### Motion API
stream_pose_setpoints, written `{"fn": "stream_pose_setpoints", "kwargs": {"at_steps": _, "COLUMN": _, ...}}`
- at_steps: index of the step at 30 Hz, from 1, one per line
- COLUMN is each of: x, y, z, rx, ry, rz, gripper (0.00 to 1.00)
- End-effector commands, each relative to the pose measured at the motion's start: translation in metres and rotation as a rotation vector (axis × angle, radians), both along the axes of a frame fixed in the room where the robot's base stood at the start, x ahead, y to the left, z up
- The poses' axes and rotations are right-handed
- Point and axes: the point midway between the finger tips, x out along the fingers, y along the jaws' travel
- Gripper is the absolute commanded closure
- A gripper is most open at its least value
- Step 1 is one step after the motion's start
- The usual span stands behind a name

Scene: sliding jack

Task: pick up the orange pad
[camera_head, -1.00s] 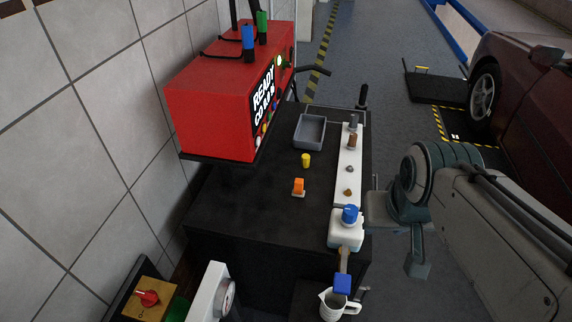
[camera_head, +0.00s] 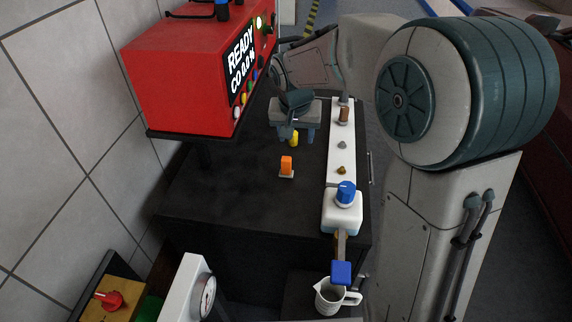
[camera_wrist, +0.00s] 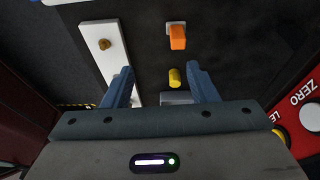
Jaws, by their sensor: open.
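The orange pad (camera_head: 286,164) stands on a small light base on the black bench top (camera_head: 230,205), left of the white strip. It also shows in the wrist view (camera_wrist: 177,38), upper middle, beyond the fingertips. My gripper (camera_head: 295,134) is over the back of the bench, behind the pad and apart from it. In the wrist view its two blue-grey fingers (camera_wrist: 163,78) are spread wide with nothing held. A yellow cylinder (camera_head: 294,139) sits near the fingers, and in the wrist view (camera_wrist: 174,77) it appears between them. The grey tray is mostly hidden behind my gripper.
A red machine (camera_head: 190,70) stands on a shelf at the left wall. The white strip (camera_head: 340,150) with small knobs runs along the bench's right. A blue-capped white container (camera_head: 343,208) and a white jug (camera_head: 332,296) are in front. The left bench top is clear.

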Motion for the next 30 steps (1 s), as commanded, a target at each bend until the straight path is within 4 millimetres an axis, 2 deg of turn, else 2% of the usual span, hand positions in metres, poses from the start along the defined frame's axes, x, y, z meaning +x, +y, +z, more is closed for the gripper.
{"fn": "stream_pose_setpoints", "kwargs": {"at_steps": 1, "x": 0.012, "y": 0.009, "z": -0.02, "rx": 0.005, "ry": 0.006, "rz": -0.005, "gripper": 0.47}}
{"fn": "stream_pose_setpoints", "kwargs": {"at_steps": 3, "x": 0.023, "y": 0.018, "z": -0.032, "rx": 0.011, "ry": 0.006, "rz": -0.017, "gripper": 0.47}}
{"fn": "stream_pose_setpoints", "kwargs": {"at_steps": 9, "x": 0.039, "y": 0.03, "z": -0.052, "rx": 0.02, "ry": 0.009, "rz": -0.034, "gripper": 0.47}}
{"fn": "stream_pose_setpoints", "kwargs": {"at_steps": 11, "x": 0.041, "y": 0.03, "z": -0.059, "rx": 0.019, "ry": 0.01, "rz": -0.035, "gripper": 0.47}}
{"fn": "stream_pose_setpoints", "kwargs": {"at_steps": 21, "x": 0.057, "y": 0.026, "z": -0.119, "rx": 0.019, "ry": 0.01, "rz": -0.036, "gripper": 0.47}}
{"fn": "stream_pose_setpoints", "kwargs": {"at_steps": 30, "x": 0.064, "y": 0.023, "z": -0.14, "rx": 0.019, "ry": 0.009, "rz": -0.035, "gripper": 0.47}}
